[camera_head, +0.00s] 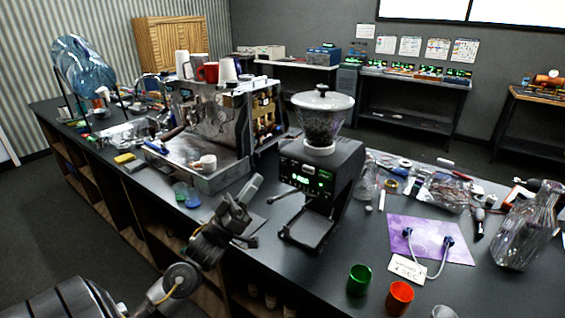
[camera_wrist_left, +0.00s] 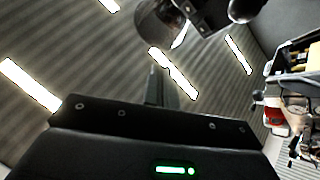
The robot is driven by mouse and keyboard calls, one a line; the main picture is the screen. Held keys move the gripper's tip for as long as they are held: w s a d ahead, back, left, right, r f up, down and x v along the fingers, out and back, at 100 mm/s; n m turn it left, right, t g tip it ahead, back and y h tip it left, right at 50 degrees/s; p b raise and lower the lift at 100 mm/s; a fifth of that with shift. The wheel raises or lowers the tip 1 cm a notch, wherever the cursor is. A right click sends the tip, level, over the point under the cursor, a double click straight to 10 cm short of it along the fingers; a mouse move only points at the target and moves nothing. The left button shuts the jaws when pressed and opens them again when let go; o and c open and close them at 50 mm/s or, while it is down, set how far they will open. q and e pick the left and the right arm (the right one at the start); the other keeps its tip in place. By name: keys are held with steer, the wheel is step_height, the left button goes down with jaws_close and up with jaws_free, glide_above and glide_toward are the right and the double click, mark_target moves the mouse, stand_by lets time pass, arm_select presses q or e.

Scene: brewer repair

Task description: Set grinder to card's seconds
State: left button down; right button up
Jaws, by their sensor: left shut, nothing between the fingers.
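The black grinder (camera_head: 322,165) stands on the counter with a clear hopper (camera_head: 322,115) of dark beans on top. Its front panel has lit green displays and buttons (camera_head: 303,178); the digits are too small to read. A white handwritten card (camera_head: 407,270) lies at the front edge of the purple mat (camera_head: 402,229); its number is not clearly legible. My left gripper (camera_head: 254,184) is shut and empty, left of the grinder and apart from its panel. The left wrist view looks towards the ceiling, with a dark panel and green light low in it. My right gripper is not seen.
The espresso machine (camera_head: 208,138) stands left of the grinder. A green cup (camera_head: 359,280) and an orange cup (camera_head: 400,297) stand near the front edge. The counter left of the grinder's base is mostly clear.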

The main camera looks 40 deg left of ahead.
mark_target(283, 161)
arm_select(q)
steer(key=w+b, duration=0.1)
steer(key=w, duration=0.6)
steer(key=shift+w, duration=0.25)
steer(key=shift+a, duration=0.1)
stand_by(0.5)
stand_by(1.0)
steer(key=shift+w, duration=0.1)
steer(key=shift+w, duration=0.35)
